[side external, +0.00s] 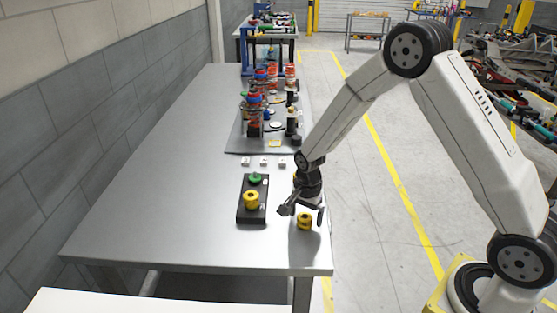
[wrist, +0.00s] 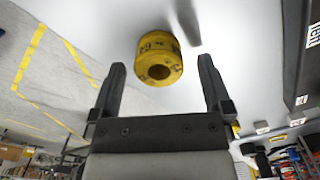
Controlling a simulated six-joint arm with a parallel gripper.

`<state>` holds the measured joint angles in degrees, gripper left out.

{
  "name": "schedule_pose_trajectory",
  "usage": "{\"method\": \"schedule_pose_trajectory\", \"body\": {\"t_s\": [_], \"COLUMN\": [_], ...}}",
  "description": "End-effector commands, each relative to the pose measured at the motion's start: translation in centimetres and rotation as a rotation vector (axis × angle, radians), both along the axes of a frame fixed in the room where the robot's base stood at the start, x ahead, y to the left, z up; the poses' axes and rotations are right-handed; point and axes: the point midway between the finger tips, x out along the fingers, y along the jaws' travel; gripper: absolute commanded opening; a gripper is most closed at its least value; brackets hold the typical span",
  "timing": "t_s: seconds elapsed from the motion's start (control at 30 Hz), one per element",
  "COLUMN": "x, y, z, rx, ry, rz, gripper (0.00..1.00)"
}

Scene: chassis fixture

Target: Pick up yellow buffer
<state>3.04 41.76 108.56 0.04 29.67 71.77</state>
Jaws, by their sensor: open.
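A yellow buffer (side external: 304,222), a short cylinder with a hole in its end, sits on the metal table near its right front edge. It also shows in the wrist view (wrist: 158,58), beyond the fingertips and roughly centred between them. My gripper (side external: 303,210) is open and empty, pointing down just above the buffer. I cannot tell the exact height gap. A second yellow part (side external: 250,200) sits on a black block, left of my gripper.
The black block (side external: 245,215) also carries a green part (side external: 256,179). Small white labelled pieces (side external: 263,161) lie behind it. A grey mat (side external: 237,146) with red, blue and black assemblies stands farther back. The table's left and front are clear.

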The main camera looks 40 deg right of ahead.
Motion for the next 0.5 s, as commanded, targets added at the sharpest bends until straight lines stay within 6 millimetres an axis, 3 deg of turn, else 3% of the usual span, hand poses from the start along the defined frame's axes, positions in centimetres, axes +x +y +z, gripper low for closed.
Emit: {"method": "schedule_pose_trajectory", "body": {"t_s": [0.5], "x": [0.01], "y": [0.01], "z": [-0.76], "rx": [0.0], "ry": [-0.001], "rz": [0.0], "gripper": [1.0]}}
